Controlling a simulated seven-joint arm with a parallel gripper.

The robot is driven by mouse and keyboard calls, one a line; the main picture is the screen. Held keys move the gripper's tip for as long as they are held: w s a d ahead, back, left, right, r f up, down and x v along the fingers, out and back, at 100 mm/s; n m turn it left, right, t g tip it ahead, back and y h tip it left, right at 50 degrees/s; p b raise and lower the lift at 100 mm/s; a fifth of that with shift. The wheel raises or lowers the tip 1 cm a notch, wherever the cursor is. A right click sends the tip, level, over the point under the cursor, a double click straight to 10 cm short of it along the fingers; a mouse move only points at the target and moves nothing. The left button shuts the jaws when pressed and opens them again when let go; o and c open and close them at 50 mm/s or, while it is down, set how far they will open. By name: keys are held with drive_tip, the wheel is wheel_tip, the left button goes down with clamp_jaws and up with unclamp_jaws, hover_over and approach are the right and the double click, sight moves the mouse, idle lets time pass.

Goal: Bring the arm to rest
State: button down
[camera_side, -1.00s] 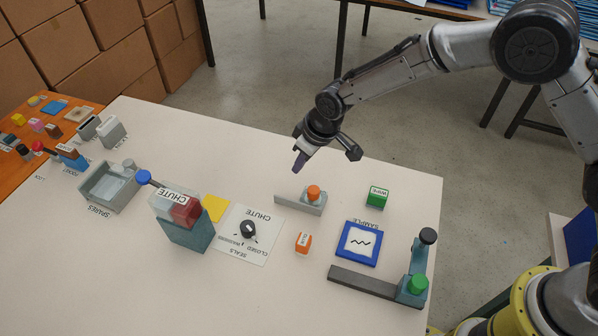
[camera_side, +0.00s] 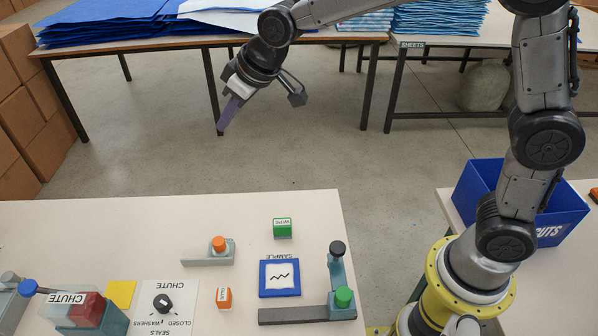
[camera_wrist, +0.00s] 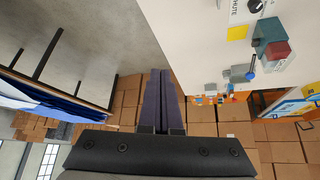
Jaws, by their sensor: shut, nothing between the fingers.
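My gripper (camera_side: 229,118) is raised in the side view, beyond the far edge of the white worktable (camera_side: 60,228), with open floor behind it. Its purple fingers point down and to the left. In the wrist view the two fingers (camera_wrist: 160,85) lie together, shut, with nothing between them. The gripper touches nothing and is well clear of the objects on the table.
The worktable holds a grey block with an orange knob (camera_side: 218,245), a green block (camera_side: 282,228), an orange block (camera_side: 224,297), a blue-framed sample (camera_side: 280,278), a dark bar fixture (camera_side: 300,315) and a chute box (camera_side: 90,312). A blue bin (camera_side: 480,190) stands right. Tables with blue sheets (camera_side: 110,22) stand behind.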

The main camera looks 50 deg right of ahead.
drive_tip(key=s+d+r+m+t+h, duration=0.1)
drive_tip(key=s+d+r, duration=0.3)
drive_tip(key=s+d, duration=0.3)
drive_tip(key=s+d+r+m+t, duration=0.1)
drive_tip(key=s+d+r+m, duration=0.1)
drive_tip(key=s+d+r, duration=0.55)
drive_tip(key=s+f+g, duration=0.1)
drive_tip(key=s+f, duration=0.4)
drive_tip(key=s, duration=0.3)
drive_tip(key=s+d+f+m+g+h, duration=0.1)
drive_tip(key=s+f, duration=0.5)
drive_tip(key=s, duration=0.3)
drive_tip(key=shift+f+g, duration=0.2)
drive_tip(key=shift+g, duration=0.1)
drive_tip(key=shift+s+d, duration=0.1)
